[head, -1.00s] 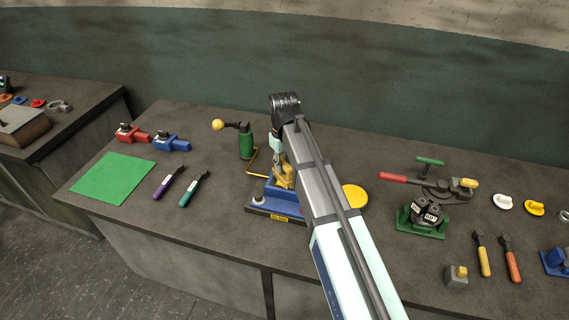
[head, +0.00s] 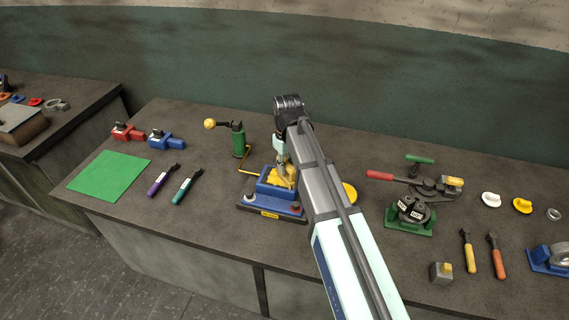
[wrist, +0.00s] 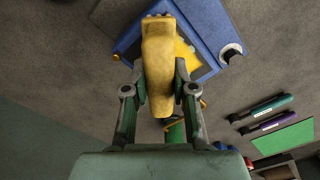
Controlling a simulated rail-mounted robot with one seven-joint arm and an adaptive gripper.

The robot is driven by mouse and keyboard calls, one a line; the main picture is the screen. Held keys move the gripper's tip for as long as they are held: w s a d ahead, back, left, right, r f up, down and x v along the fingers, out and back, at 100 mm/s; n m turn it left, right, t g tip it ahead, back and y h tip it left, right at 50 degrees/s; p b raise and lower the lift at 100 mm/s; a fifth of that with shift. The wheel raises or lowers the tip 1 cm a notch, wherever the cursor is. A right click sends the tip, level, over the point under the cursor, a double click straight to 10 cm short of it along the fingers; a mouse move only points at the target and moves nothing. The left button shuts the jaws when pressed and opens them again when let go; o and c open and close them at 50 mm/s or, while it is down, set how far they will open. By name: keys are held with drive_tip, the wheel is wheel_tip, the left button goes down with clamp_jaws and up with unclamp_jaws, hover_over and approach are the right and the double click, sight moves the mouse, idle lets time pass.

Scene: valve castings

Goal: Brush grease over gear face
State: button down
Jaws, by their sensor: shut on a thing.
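My gripper (wrist: 157,88) is shut on a long yellow piece (wrist: 157,55) with a dark, knobbed far end; I cannot tell for sure that it is the brush. In the head view my gripper (head: 281,155) is above a blue fixture (head: 268,205) with a yellow label on its front.
A green pump-like can (head: 238,140) with a yellow-knobbed lever stands left of the fixture. Purple (head: 160,183) and teal (head: 184,187) tools lie beside a green mat (head: 108,176). A yellow disc (head: 350,193) is partly behind my arm.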

sight(291, 163)
drive_tip(key=shift+s+d, duration=0.15)
drive_tip(key=shift+d, duration=0.3)
drive_tip(key=r, duration=0.1)
drive_tip(key=r+p, duration=0.1)
drive_tip(key=shift+d+r, duration=0.2)
drive_tip(key=shift+r, duration=0.2)
drive_tip(key=shift+a+r+p, duration=0.2)
drive_tip(key=shift+r+p, duration=0.4)
drive_tip(key=shift+p, duration=0.05)
drive_tip(key=shift+r+p, duration=1.3)
drive_tip(key=shift+r, duration=0.85)
drive_tip(key=shift+d+f, duration=0.1)
drive_tip(key=shift+d, duration=0.05)
